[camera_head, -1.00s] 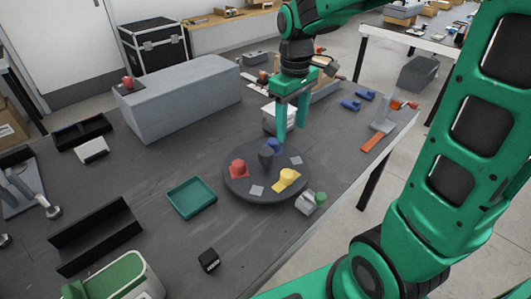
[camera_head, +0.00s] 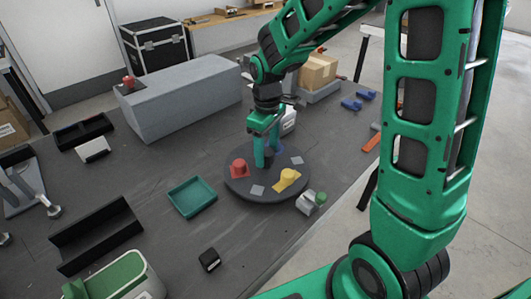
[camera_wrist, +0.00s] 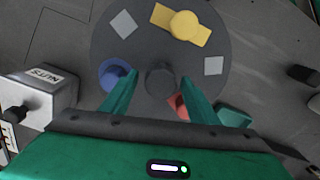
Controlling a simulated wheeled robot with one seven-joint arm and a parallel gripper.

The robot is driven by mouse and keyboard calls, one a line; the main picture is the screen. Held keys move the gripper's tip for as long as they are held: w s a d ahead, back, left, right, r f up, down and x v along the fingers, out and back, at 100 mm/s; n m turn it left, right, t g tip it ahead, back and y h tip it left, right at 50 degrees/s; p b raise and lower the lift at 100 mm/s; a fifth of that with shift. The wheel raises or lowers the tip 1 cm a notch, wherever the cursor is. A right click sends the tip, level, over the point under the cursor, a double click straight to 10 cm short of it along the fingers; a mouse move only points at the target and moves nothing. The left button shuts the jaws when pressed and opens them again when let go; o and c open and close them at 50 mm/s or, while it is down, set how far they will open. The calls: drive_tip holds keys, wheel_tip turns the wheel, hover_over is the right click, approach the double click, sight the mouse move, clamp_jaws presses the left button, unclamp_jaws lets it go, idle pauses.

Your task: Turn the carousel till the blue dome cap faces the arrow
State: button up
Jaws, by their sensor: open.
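The carousel (camera_head: 262,194) is a dark round disc on the table. In the wrist view the blue dome cap (camera_wrist: 114,75) sits near its left rim, beside my left finger; in the head view my gripper mostly hides it. A red cap (camera_head: 239,168) and a yellow cap (camera_head: 287,178) sit elsewhere on the disc. A dark knob (camera_wrist: 160,81) stands at the centre. My gripper (camera_head: 267,160) is open and low over the disc, its fingers on either side of the knob with gaps showing. I cannot make out the arrow.
A white box labelled NUTS (camera_wrist: 45,97) stands close behind. A long grey block (camera_head: 185,100) stands farther back.

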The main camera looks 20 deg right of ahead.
drive_tip(key=shift+f, duration=0.6)
clamp_jaws()
